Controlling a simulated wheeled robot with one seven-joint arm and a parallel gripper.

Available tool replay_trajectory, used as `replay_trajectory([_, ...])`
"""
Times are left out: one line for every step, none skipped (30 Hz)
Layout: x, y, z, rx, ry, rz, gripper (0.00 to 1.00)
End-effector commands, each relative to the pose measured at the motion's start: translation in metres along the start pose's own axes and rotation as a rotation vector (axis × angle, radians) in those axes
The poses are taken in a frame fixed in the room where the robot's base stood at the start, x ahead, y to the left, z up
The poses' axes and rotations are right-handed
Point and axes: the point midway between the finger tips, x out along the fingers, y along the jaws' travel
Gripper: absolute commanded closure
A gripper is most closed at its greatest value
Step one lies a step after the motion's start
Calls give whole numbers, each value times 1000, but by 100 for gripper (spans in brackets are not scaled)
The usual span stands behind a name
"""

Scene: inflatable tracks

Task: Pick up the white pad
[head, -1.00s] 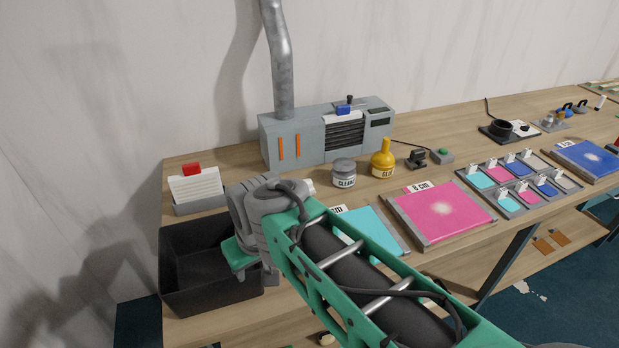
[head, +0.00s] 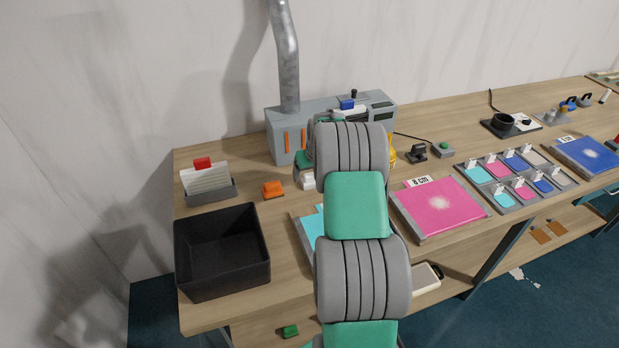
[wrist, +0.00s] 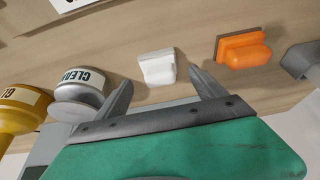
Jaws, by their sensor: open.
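The white pad (wrist: 158,67), a small block with a raised grip, lies on the wooden table in the wrist view. In the head view a small part of the white pad (head: 307,181) shows just left of my arm. My gripper (wrist: 161,78) is open and empty in the wrist view. Its two fingers point toward the pad, with the pad roughly between and beyond the fingertips, apart from both. In the head view my arm hides most of the gripper.
An orange pad (wrist: 243,50) lies to the right of the white pad in the wrist view. A grey CLEAN jar (wrist: 81,94) and a yellow bottle (wrist: 22,108) stand to the left. A black bin (head: 222,252) and a grey machine (head: 285,128) are on the table.

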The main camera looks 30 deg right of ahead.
Motion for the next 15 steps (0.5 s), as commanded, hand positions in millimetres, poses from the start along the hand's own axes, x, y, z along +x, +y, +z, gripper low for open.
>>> replay_trajectory([6, -1, 0, -1, -3, -1, 20])
replay_trajectory([9, -1, 0, -1, -2, -1, 20])
replay_trajectory([12, -1, 0, -1, 0, -1, 20])
replay_trajectory([14, -1, 0, -1, 0, 0, 20])
replay_trajectory([15, -1, 0, -1, 1, 0, 20])
replay_trajectory([15, -1, 0, -1, 1, 0, 20])
replay_trajectory([15, -1, 0, -1, 1, 0, 20])
replay_trajectory([15, -1, 0, -1, 1, 0, 20])
replay_trajectory([15, -1, 0, -1, 1, 0, 20])
replay_trajectory([15, -1, 0, -1, 1, 0, 22])
replay_trajectory([15, -1, 0, -1, 1, 0, 24])
replay_trajectory([15, -1, 0, -1, 1, 0, 27])
replay_trajectory([15, -1, 0, -1, 1, 0, 30])
replay_trajectory([15, 0, 0, 0, 1, 0, 32])
replay_trajectory([14, 0, 0, 0, 1, 0, 36])
